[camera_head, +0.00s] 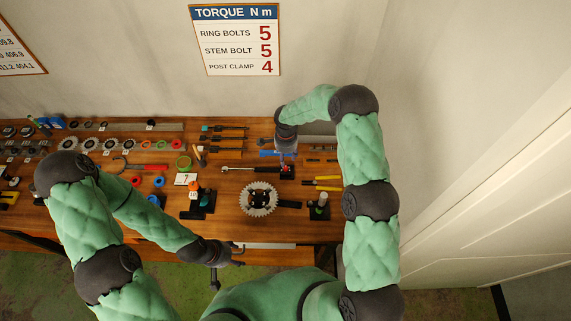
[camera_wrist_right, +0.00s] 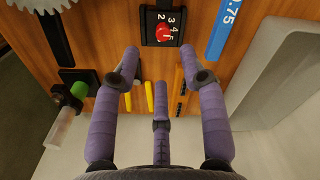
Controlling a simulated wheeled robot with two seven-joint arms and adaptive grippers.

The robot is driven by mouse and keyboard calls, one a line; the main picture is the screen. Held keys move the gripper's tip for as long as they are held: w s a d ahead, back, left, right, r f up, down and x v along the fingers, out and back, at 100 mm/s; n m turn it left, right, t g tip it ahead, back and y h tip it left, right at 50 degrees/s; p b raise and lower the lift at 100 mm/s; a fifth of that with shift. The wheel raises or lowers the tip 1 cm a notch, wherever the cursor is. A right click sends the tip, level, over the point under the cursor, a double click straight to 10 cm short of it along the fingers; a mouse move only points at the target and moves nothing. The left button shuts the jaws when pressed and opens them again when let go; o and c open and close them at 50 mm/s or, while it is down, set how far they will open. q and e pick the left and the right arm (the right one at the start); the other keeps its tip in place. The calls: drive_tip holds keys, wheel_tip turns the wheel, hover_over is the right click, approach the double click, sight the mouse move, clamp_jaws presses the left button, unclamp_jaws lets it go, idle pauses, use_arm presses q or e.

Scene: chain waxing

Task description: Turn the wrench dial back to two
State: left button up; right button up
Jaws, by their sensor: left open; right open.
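The wrench dial (camera_wrist_right: 163,32) is a red knob on a black block with white numbers, 2 among them, at the top of the right wrist view. I cannot tell which number it points to. In the head view, the torque wrench (camera_head: 250,169) lies on the bench with the black dial block (camera_head: 288,173) at its right end. My right gripper (camera_head: 287,152) is over the bench just behind the block. In the right wrist view its purple fingers (camera_wrist_right: 160,66) are spread and empty, apart from the knob. My left gripper (camera_head: 224,272) is open at the bench's front edge.
A toothed chainring (camera_head: 259,187) and a green-capped bottle (camera_head: 323,201) stand in front of the wrench. Yellow-handled pliers (camera_head: 328,178) lie to the right. A blue strip marked 0.75 (camera_wrist_right: 224,28) is beside the dial in the right wrist view. Tools crowd the bench's left.

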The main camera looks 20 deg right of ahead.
sight(286, 167)
drive_tip(key=f, duration=0.2)
drive_tip(key=f+p, duration=0.1)
drive_tip(key=f, duration=0.4)
drive_tip(key=shift+w+f, duration=0.3)
drive_tip(key=shift+f, duration=0.1)
drive_tip(key=shift+s, duration=0.1)
clamp_jaws()
